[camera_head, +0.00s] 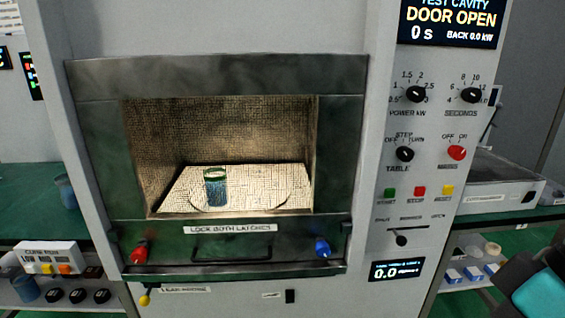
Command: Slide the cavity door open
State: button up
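The test cavity (218,140) is uncovered and lit inside. A dark handle (232,250) sits on the lower part of the frame, under a "LOCK BOTH LATCHES" label (230,228). A red latch knob (139,254) is at the lower left and a blue one (322,247) at the lower right. The display (452,22) reads "DOOR OPEN". A blue-filled beaker (215,188) stands on the light plate (275,178) inside. A teal and black part of my arm shows at the lower right corner, apart from the handle. My gripper's fingers do not show.
Control knobs and buttons fill the panel to the right, with a small slide lever (400,240) below them. A yellow-tipped lever (145,299) sticks out below the red latch. Green benches (40,205) with equipment flank the machine.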

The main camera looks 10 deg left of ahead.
aim_at(100, 87)
jog(key=z, duration=0.05)
jog(key=k, duration=0.5)
jog(key=u, duration=1.95)
jog(key=i, duration=1)
jog(key=z, duration=1.9)
